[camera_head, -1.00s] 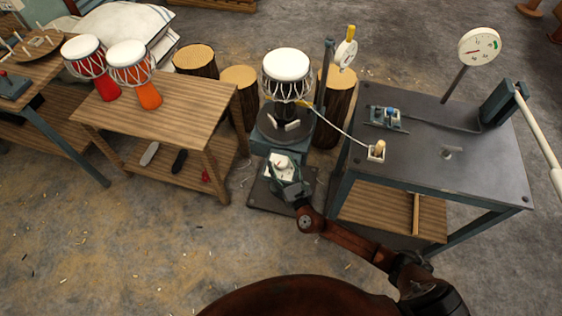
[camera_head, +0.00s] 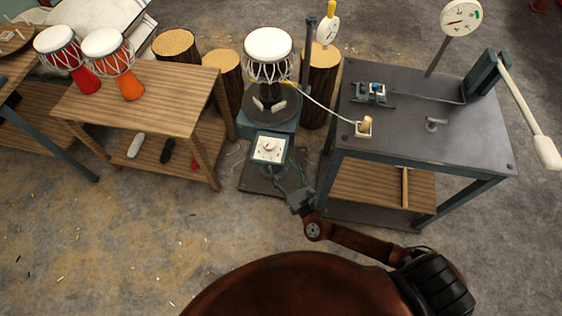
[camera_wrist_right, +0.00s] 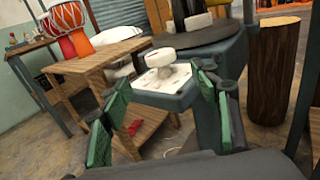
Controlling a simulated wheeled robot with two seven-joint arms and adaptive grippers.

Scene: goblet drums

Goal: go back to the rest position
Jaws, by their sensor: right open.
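My right gripper (camera_head: 287,182) is open and empty, just in front of and below the white dial panel (camera_head: 262,155) on the drum stand. In the right wrist view its green-padded fingers (camera_wrist_right: 160,125) are spread apart, with the white knob (camera_wrist_right: 168,58) beyond them and a gap between. In the head view the knob (camera_head: 268,147) is clear of the fingers. A white-headed drum (camera_head: 269,57) stands upright on the stand's round dark plate (camera_head: 268,113). My left gripper is not in view.
A wooden table (camera_head: 165,97) with a red drum (camera_head: 65,57) and an orange drum (camera_head: 115,60) stands left. A dark metal workbench (camera_head: 460,138) with a gauge (camera_head: 461,17) and long white-handled lever (camera_head: 525,110) stands right. Open floor (camera_head: 110,235) lies front left.

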